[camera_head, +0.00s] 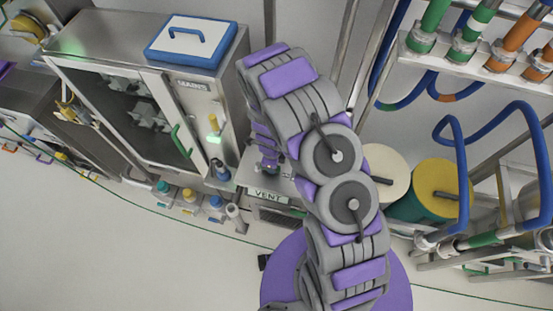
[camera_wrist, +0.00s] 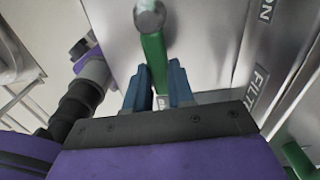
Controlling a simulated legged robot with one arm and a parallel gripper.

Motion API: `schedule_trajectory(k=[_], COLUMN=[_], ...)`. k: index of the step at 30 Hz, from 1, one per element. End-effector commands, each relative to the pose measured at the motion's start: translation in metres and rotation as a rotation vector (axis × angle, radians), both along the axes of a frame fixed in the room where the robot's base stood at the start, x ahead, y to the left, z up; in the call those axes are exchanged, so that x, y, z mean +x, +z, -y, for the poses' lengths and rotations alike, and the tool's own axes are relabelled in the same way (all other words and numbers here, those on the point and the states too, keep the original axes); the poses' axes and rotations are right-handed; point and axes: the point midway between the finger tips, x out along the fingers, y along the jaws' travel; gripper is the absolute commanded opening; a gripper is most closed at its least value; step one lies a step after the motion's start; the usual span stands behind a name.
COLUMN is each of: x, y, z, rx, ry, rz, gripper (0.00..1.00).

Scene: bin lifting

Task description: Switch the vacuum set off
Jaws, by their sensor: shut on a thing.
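In the wrist view my gripper (camera_wrist: 157,78) has its two blue fingers on either side of a green lever (camera_wrist: 153,50) and is shut on it. The lever ends in a round metal knob (camera_wrist: 150,16) beyond the fingertips. A plate beside it bears a label ending in "ON" (camera_wrist: 266,10) and a partly cut-off label starting "FILT" (camera_wrist: 257,90). In the head view my arm reaches down beside a steel cabinet (camera_head: 235,110), above a box labelled "VENT" (camera_head: 268,196). The fingers and the lever cannot be made out there.
A glass-fronted cabinet with a "MAINS" label (camera_head: 193,86) and a blue-edged lid (camera_head: 192,40) stands left of my arm. Yellow and cream drums (camera_head: 432,192), blue hoses and pipe racks crowd the right. Small bottles (camera_head: 188,196) line the cabinet's foot. The pale floor at lower left is open.

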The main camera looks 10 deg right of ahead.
Motion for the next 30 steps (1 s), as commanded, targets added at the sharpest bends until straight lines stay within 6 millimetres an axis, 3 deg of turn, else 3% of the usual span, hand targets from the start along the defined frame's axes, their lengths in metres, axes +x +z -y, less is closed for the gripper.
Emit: schedule_trajectory(k=[19, 20, 27, 30], x=[0.0003, 0.0003, -0.0008, -0.0011], y=[0.0010, 0.0010, 0.0010, 0.0011], z=[-0.0040, -0.0040, -0.0020, -0.0015], rx=[0.003, 0.003, 0.003, 0.003], ry=[-0.050, -0.050, -0.047, -0.047], rz=[0.006, 0.006, 0.005, 0.003], gripper=[0.00, 0.25, 0.48, 0.49])
